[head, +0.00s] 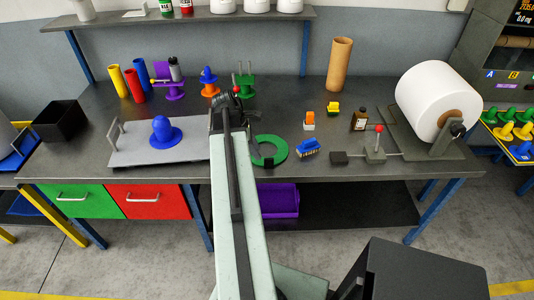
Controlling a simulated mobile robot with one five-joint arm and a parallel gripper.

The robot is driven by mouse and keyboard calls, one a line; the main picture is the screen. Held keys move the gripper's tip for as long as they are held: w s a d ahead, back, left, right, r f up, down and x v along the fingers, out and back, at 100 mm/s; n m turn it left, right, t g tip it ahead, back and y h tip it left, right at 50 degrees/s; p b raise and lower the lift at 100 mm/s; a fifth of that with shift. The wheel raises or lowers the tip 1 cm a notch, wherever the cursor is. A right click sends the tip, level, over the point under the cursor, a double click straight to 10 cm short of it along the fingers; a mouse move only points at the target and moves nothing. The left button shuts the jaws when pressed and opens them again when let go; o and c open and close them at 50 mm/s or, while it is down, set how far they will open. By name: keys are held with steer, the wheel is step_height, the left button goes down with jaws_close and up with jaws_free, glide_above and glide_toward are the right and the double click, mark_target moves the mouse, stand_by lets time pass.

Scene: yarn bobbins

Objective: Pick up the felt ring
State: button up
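The green felt ring (277,153) lies flat on the dark workbench, just right of my arm. My arm hides its left part, and a small dark piece shows at its front left. My gripper (227,104) is at the far end of my arm, above the bench, behind and to the left of the ring. It looks apart from the ring. It is dark and seen from behind, so its fingers are too unclear to tell open from shut.
Left of my arm, a grey tray (130,157) bears a blue knob (162,130). Colored bobbins stand behind.

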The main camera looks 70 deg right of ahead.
mark_target(269, 159)
steer(key=b+x, duration=0.2)
steer(key=x, duration=0.1)
steer(key=shift+s+d+r, duration=0.1)
steer(key=shift+s+r, duration=0.1)
steer(key=shift+s, duration=0.1)
steer(key=s+f+b, duration=0.1)
steer(key=s+d+f+b, duration=0.1)
steer(key=f+b, duration=0.1)
steer(key=s+d+f+b, duration=0.1)
steer(key=b, duration=0.1)
steer(key=shift+f, duration=0.3)
steer(key=shift+r, duration=0.2)
jaws_close()
